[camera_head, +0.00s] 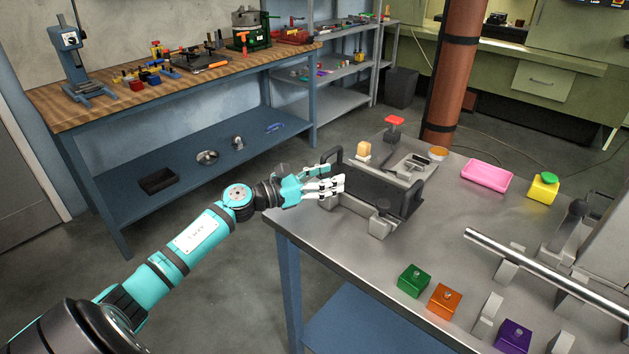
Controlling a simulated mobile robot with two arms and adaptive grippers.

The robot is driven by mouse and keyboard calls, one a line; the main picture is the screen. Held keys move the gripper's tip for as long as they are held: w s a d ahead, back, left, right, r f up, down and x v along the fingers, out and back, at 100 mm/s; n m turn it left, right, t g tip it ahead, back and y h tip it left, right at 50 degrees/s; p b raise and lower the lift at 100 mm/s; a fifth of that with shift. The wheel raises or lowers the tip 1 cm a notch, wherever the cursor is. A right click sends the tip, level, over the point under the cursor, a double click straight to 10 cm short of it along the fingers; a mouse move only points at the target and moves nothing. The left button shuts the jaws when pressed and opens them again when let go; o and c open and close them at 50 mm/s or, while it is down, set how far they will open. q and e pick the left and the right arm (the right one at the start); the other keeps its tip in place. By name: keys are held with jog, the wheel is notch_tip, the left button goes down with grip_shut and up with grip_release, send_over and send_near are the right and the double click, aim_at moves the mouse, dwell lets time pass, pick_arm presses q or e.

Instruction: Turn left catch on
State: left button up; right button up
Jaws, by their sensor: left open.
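A dark box-like fixture (378,193) with black loop handles at its ends stands on the metal cart top (330,236). A grey catch-like block (381,224) is on its near side, and another grey mechanism (411,166) is on its far side. I cannot tell for sure which part is the left catch or how it is set. My left gripper (338,184) reaches in from the left to the fixture's left end, just below the left handle (333,157). It is open, with its pale fingers over or against that end; contact cannot be told. My right gripper is out of view.
Green (414,280), orange (445,300) and purple (513,336) blocks sit along the near edge. A metal bar (530,265) crosses the right side. A pink tray (487,175) and a yellow block (543,188) stand farther back. The cart's middle is mostly clear.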

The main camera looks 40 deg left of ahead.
pick_arm(q)
jog(key=v, duration=1.1)
jog(key=shift+s+a, duration=0.1)
jog(key=shift+s, duration=0.25)
jog(key=shift+f, duration=0.1)
jog(key=shift+s, duration=0.1)
